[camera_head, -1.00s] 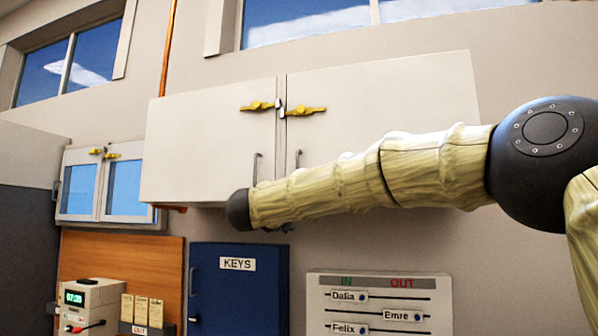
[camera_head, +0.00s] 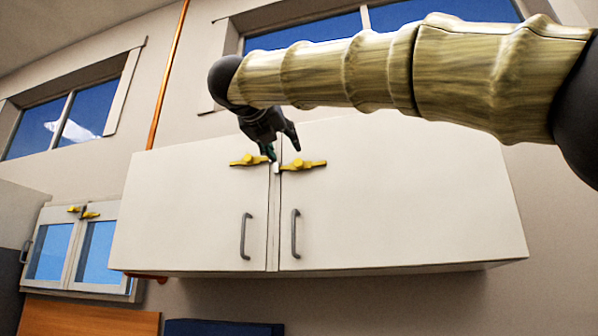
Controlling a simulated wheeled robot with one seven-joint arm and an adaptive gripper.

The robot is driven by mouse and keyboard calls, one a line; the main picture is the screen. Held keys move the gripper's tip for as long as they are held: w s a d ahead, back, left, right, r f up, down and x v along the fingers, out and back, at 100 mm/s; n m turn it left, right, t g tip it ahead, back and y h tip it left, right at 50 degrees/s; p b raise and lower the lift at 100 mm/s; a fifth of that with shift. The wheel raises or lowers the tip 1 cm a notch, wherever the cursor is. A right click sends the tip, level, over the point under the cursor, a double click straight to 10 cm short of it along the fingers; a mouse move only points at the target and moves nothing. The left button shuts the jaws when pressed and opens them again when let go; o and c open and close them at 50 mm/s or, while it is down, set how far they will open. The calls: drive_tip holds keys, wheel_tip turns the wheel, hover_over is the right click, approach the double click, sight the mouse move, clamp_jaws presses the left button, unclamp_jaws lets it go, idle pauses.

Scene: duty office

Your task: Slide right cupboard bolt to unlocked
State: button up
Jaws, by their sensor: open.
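The right cupboard (camera_head: 380,215) is white, with two closed doors. Near the top of its doors are two yellow bolt pieces: the left one (camera_head: 246,160) is on the left door, the right one (camera_head: 306,165) on the right door. A small white piece (camera_head: 277,168) sits at the door gap between them. My gripper (camera_head: 281,148) hangs from the wrist over the door gap, its dark fingers apart and pointing down. Its fingertips appear just above and between the yellow pieces; I cannot tell whether they touch. Nothing shows between the fingers.
Two grey handles (camera_head: 246,236) hang low on the doors. A smaller glass-doored cupboard (camera_head: 75,250) with yellow bolt pieces is at the left. A copper pipe (camera_head: 170,75) runs up the wall. My arm crosses the upper right, in front of the window.

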sight(298, 162)
drive_tip(key=p+x, duration=0.1)
drive_tip(key=x, duration=0.2)
drive_tip(key=p+x, duration=0.2)
drive_tip(key=x, duration=0.1)
drive_tip(key=p+x, duration=0.1)
drive_tip(key=x, duration=0.2)
drive_tip(key=shift+w+d+r, duration=0.2)
drive_tip(key=shift+w+r, duration=0.15)
drive_tip(key=shift+r, duration=0.05)
drive_tip(key=shift+w+d+f+p, duration=0.2)
drive_tip(key=shift+w+p, duration=0.1)
drive_tip(key=shift+w, duration=0.3)
drive_tip(key=shift+s+r, duration=0.1)
drive_tip(key=shift+c, duration=0.4)
clamp_jaws()
